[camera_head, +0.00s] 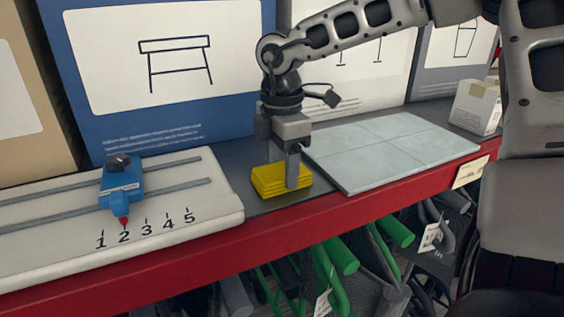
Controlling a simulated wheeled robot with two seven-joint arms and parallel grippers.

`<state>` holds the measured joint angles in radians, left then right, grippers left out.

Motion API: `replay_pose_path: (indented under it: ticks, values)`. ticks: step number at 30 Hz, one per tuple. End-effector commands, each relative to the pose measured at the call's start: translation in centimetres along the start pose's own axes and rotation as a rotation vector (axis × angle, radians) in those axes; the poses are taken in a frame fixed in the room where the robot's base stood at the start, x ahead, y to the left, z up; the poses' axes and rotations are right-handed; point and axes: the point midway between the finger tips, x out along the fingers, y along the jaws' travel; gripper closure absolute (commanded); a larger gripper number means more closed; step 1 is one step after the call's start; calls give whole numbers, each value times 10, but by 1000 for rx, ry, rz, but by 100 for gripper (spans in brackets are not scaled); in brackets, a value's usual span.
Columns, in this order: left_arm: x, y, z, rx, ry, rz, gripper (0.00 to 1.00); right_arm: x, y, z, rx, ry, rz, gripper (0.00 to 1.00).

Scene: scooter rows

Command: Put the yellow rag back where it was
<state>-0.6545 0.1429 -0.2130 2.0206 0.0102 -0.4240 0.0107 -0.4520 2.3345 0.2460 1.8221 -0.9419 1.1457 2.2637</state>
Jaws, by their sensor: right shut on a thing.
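The yellow rag (268,181) is a folded block on the dark shelf surface, between the white slider board and the pale tiled panel. My right gripper (292,176) points straight down over it and is shut on the rag. The rag seems to touch the shelf or sit just above it; I cannot tell which. The fingers hide part of its right side. My left gripper is not in view.
To the left, a white board (215,205) carries a blue slider (121,186) with its red pointer at 2. A pale tiled panel (390,150) lies to the right. A small box (475,107) stands far right. Large printed boxes (160,125) line the back. A red shelf edge (330,204) runs along the front.

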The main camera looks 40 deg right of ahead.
Motion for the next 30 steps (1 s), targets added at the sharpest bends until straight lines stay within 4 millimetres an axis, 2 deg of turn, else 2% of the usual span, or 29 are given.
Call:
replay_pose_path:
  ticks: [2,3,5,12,17,20,30]
  values:
    - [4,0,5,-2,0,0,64,5,0,0,0,0,0,63]
    - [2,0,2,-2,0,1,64,3,0,0,0,0,0,34]
    - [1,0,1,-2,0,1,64,2,0,0,0,0,0,20]
    - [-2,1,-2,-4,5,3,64,2,0,0,0,0,0,20]
    - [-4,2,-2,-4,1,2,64,-5,0,0,0,0,2,20]
    - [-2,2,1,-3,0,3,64,-20,1,0,0,-1,6,20]
    - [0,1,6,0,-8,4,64,-93,0,0,1,-1,4,20]
